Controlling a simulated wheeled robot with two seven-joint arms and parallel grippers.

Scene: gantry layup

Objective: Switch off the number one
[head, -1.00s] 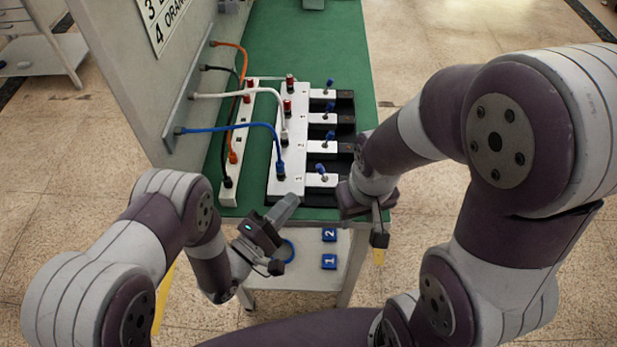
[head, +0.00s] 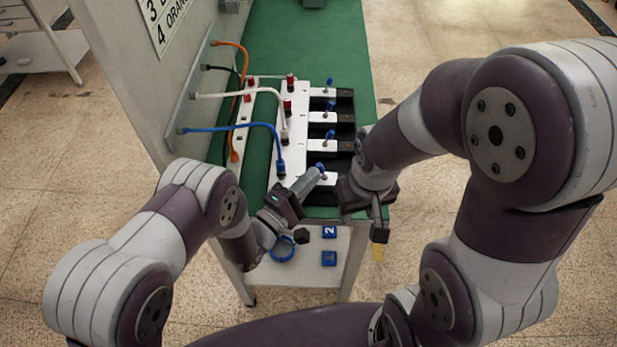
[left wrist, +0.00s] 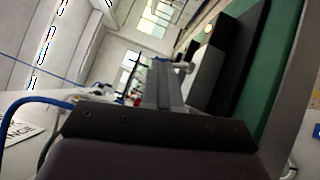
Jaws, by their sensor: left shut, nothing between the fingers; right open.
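The nearest switch in the row, beside the near end of the white numbered strip (head: 289,150), has a blue-tipped toggle (head: 320,166) on a white plate (head: 329,180). My left gripper (head: 316,174) is shut and empty, with its fingertips right at this toggle; I cannot tell if they touch. In the left wrist view the closed fingers (left wrist: 160,82) point at a small pale lever (left wrist: 184,66). The digit on the strip beside this switch is covered by my gripper. My right gripper (head: 378,236) is open and empty, hanging right of the bench's near edge.
Several more blue-tipped switches (head: 329,134) run back along the green bench (head: 320,30). Blue (head: 235,127), white, black and orange cables run from the wall panel at left. Blue number tags (head: 329,258) and a blue ring (head: 283,250) lie on the lower shelf.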

